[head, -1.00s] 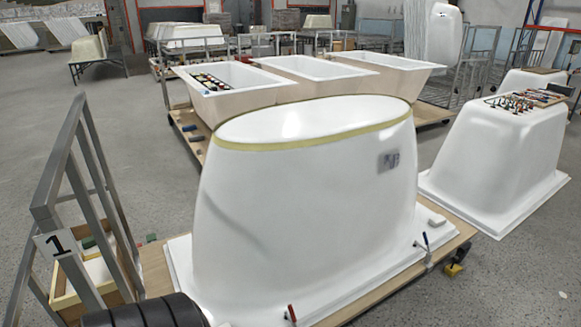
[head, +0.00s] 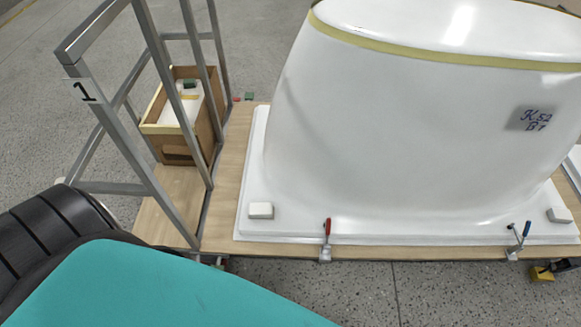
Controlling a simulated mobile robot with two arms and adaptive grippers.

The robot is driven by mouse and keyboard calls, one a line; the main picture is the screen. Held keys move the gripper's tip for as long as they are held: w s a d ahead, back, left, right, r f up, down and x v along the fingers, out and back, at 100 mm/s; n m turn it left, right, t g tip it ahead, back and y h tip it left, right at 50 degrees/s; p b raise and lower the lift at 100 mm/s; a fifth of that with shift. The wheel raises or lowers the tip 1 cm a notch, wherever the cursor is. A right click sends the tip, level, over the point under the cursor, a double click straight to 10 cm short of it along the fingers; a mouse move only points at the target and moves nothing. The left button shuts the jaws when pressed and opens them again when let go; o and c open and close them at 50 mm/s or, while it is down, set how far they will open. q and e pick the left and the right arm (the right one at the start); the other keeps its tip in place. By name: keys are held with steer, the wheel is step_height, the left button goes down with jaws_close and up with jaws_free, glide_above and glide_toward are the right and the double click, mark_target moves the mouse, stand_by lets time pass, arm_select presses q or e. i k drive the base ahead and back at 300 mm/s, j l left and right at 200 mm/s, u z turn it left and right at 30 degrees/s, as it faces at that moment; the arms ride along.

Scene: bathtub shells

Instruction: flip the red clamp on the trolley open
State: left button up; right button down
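The red clamp (head: 327,240) sits on the near edge of the wooden trolley (head: 181,204), at the front rim of the white upturned bathtub shell (head: 400,140). Its red handle stands upright and its metal base is at the board's edge. A second clamp with a blue handle (head: 520,240) sits farther right on the same edge, its handle tilted. Neither of my grippers is in view. A black ribbed and teal part of my own body fills the lower left.
A grey metal frame (head: 150,100) marked "1" rises at the trolley's left end. A wooden box (head: 168,140) stands behind it. White blocks (head: 261,210) lie on the shell's rim. A yellow caster (head: 541,273) shows at right. Grey floor (head: 430,295) in front is clear.

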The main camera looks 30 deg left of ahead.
mark_target(327, 225)
steer(key=i+l+u, duration=0.2)
steer(key=u, duration=0.25)
steer(key=i+l+u, duration=0.3)
steer(key=u, duration=0.15)
